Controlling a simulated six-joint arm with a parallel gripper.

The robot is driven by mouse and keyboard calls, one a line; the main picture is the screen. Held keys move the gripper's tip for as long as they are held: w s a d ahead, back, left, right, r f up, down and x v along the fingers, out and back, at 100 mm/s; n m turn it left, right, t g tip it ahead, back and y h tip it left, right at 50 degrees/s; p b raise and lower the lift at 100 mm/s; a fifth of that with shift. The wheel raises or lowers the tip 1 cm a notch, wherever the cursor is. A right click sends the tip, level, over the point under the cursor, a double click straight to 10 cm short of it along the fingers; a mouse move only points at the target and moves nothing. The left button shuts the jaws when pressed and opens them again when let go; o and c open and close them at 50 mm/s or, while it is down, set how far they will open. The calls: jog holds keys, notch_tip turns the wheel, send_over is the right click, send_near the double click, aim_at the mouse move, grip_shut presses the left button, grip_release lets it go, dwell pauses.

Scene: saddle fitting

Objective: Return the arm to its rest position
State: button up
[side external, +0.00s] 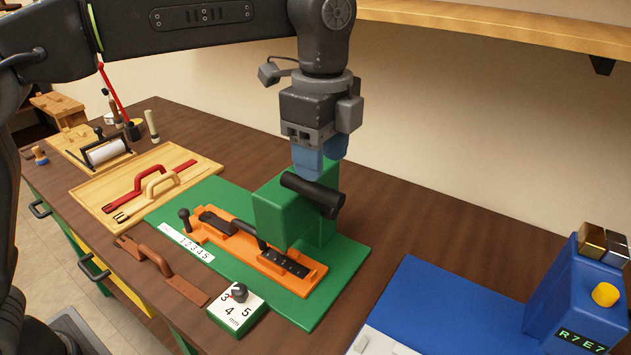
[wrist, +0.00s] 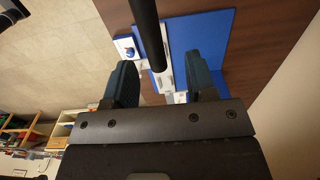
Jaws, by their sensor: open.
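My gripper (side external: 320,160) is above the green press (side external: 283,208), its two blue fingers pointing down and apart. A thick black bar (side external: 312,194) at the top of the press lies just below the fingertips. In the wrist view my gripper (wrist: 163,85) is open, and a black bar (wrist: 147,30) shows between the two fingers. I cannot tell whether the fingers touch the bar. The press stands on a green base plate (side external: 330,258), with an orange fixture (side external: 235,245) under its head.
A brown strap piece (side external: 165,268) and a small dial box (side external: 238,305) lie in front. A wooden tray (side external: 200,172) with red and tan handles is at left. A blue station (side external: 430,290) is at right. A wooden shelf (side external: 500,22) runs along the wall.

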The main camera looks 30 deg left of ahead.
jog(key=shift+r, duration=0.35)
jog(key=shift+s+a, duration=0.1)
jog(key=shift+a, duration=0.2)
jog(key=s+a+f+n+t, duration=0.1)
jog(key=s+a+n+t, duration=0.3)
jog(key=s+a+n, duration=1)
jog(key=s+a+f+n+t, duration=0.1)
jog(key=s+a+f+n, duration=0.3)
jog(key=s+a+f, duration=0.1)
jog(key=shift+a+f+t, duration=0.3)
jog(key=shift+a+f, duration=0.1)
jog(key=shift+f, duration=0.4)
